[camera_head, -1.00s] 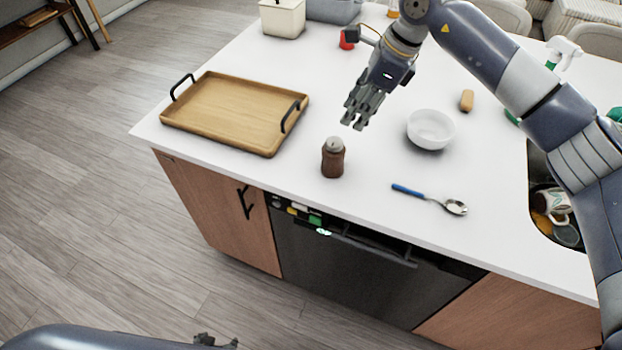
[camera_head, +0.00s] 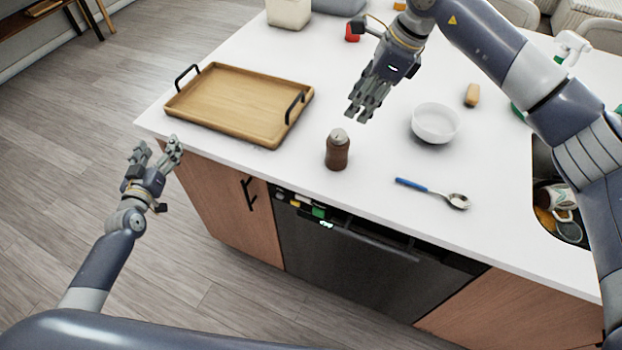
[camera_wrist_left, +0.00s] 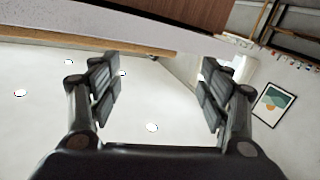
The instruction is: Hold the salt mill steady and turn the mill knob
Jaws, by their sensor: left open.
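The salt mill (camera_head: 337,154), brown with a grey knob (camera_head: 339,136) on top, stands upright near the front edge of the white counter. My left gripper (camera_head: 157,150) is open and empty, beside the counter's left front corner and well left of the mill. In the left wrist view its two fingers (camera_wrist_left: 160,90) are spread with nothing between them. My right gripper (camera_head: 362,112) hangs over the counter behind and slightly right of the mill, apart from it. Its fingers point down at the counter, and their opening is hard to judge.
A wooden tray (camera_head: 230,105) with black handles lies left of the mill. A white bowl (camera_head: 435,125) and a blue-handled spoon (camera_head: 432,192) are to its right. A sink (camera_head: 560,212) with mugs is further right. The counter around the mill is clear.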

